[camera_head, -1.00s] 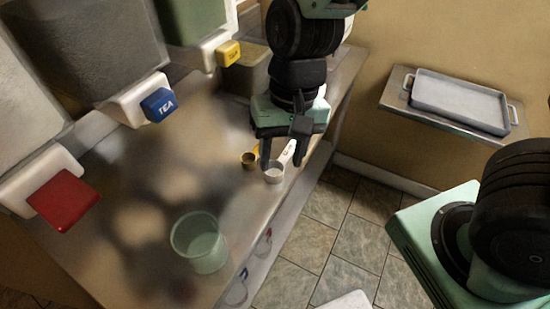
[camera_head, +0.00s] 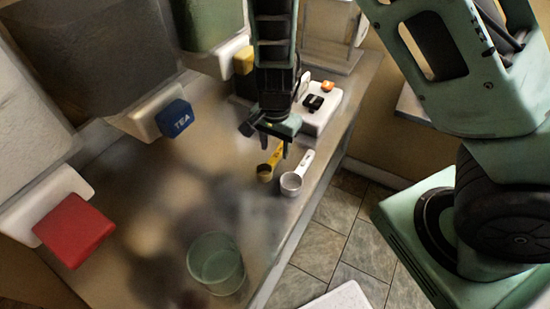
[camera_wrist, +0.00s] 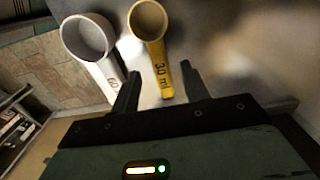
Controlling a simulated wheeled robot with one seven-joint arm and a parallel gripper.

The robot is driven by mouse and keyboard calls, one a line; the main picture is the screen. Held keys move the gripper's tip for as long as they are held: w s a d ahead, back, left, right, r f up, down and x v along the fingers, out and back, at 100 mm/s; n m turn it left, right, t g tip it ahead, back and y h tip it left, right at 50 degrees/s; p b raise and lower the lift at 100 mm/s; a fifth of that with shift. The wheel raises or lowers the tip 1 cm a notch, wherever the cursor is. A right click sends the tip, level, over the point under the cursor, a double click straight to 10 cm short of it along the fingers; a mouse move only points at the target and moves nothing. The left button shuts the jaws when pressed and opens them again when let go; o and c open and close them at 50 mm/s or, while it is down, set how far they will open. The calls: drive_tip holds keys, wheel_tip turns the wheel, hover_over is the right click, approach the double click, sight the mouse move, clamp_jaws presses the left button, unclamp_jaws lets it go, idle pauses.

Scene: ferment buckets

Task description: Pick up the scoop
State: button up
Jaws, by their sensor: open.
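Two scoops lie on the counter. The yellow scoop, marked 30 ml (camera_head: 265,172), is the left one in the head view, and the white scoop, marked 60 ml (camera_head: 291,183), lies just right of it. My gripper (camera_head: 273,150) is open and empty, above the far, handle end of the yellow scoop. In the wrist view my open fingers (camera_wrist: 160,76) frame the yellow handle (camera_wrist: 158,70), with the cup beyond the tips. The white scoop (camera_wrist: 88,38) lies to the left there, its handle running close to the left finger. I cannot tell the exact height gap.
A clear greenish cup (camera_head: 216,264) stands near the counter's front edge. Dispensers with a red tap (camera_head: 73,230), a blue TEA tap (camera_head: 174,118) and a yellow tap (camera_head: 243,60) line the left. A white device (camera_head: 322,108) sits behind my gripper.

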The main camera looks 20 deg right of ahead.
drive_tip(key=shift+f, duration=1.4)
clamp_jaws()
drive_tip(key=shift+r, duration=0.15)
wheel_tip(320, 180, up, 28)
drive_tip(key=p, duration=0.2)
drive_tip(key=shift+p, duration=0.3)
